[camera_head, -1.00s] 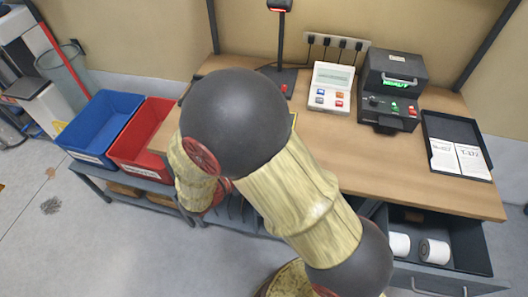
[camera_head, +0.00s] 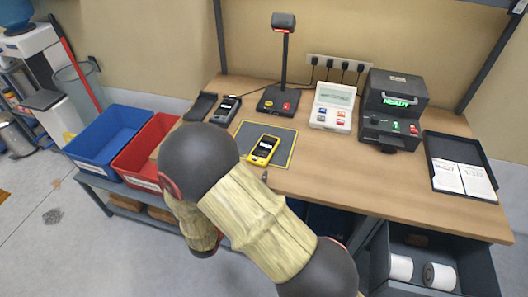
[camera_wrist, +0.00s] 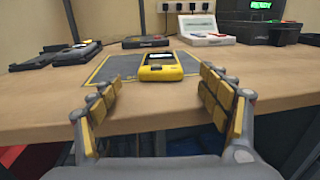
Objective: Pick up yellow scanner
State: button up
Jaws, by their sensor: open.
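The yellow scanner (camera_head: 263,150) lies on a grey mat with a yellow border (camera_head: 285,140) on the wooden table. It has a dark screen. In the wrist view the scanner (camera_wrist: 160,68) lies ahead, between the lines of my two fingers. My gripper (camera_wrist: 163,98) is open and empty at the table's front edge, with the scanner beyond its fingertips. In the head view my arm hides most of the gripper.
A dark handheld device (camera_head: 226,108) lies left of the mat. Behind it stands a lamp-like scanner stand (camera_head: 278,100). A white keypad device (camera_head: 332,108) and black printer (camera_head: 392,105) stand to the right. Blue (camera_head: 84,160) and red (camera_head: 128,166) bins sit at the left.

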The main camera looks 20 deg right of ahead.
aim_at(256, 161)
jog(key=b+x, duration=0.1)
jog(key=x, duration=0.4)
jog(key=c, duration=0.4)
jog(key=c, duration=1.1)
jog(key=shift+o, duration=0.2)
